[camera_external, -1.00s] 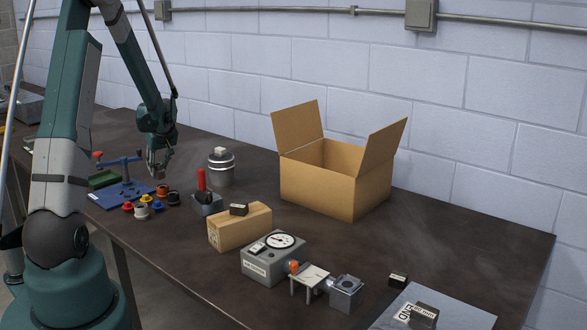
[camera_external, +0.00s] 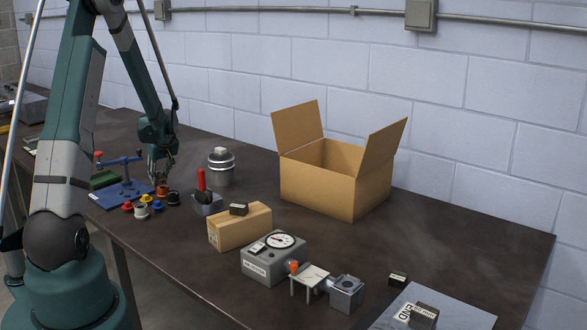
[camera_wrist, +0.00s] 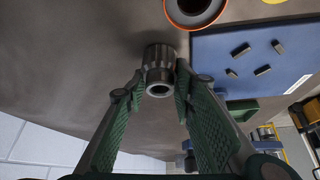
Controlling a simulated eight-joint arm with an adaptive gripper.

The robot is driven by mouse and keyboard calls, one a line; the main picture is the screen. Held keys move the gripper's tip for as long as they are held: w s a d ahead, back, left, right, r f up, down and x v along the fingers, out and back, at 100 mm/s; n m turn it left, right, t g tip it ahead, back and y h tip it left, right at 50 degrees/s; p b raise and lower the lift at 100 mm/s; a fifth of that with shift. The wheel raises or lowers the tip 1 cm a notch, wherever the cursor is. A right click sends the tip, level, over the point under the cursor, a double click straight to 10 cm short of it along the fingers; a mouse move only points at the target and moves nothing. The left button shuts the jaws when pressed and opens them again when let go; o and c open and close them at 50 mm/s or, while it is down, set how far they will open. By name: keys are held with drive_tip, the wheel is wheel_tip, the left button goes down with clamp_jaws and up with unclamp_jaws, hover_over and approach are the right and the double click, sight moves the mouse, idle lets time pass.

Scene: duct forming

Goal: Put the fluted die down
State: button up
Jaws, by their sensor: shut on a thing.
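The fluted die (camera_wrist: 158,66) is a dark grey, short ribbed cylinder with a round hole in its end. In the wrist view it sits between the fingertips of my gripper (camera_wrist: 159,88), which is shut on it. In the external view my gripper (camera_external: 161,178) points down low over the dark table (camera_external: 420,245), behind the small coloured parts. The die is too small and too hidden by the fingers to make out there. I cannot tell whether its base touches the table.
An orange-brown ring-shaped part (camera_wrist: 194,10) is close to the die, and a blue board (camera_wrist: 225,50) lies to its right. Small coloured parts (camera_external: 141,211), a red-handled tool (camera_external: 202,182) and a silver canister (camera_external: 221,172) stand nearby. An open cardboard box (camera_external: 315,185) is farther right.

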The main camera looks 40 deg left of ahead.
drive_tip(key=o, duration=1.1)
drive_tip(key=shift+f, duration=0.1)
drive_tip(key=shift+o, duration=0.2)
drive_tip(key=p+v, duration=0.1)
drive_tip(key=v, duration=1.1)
idle(0.4)
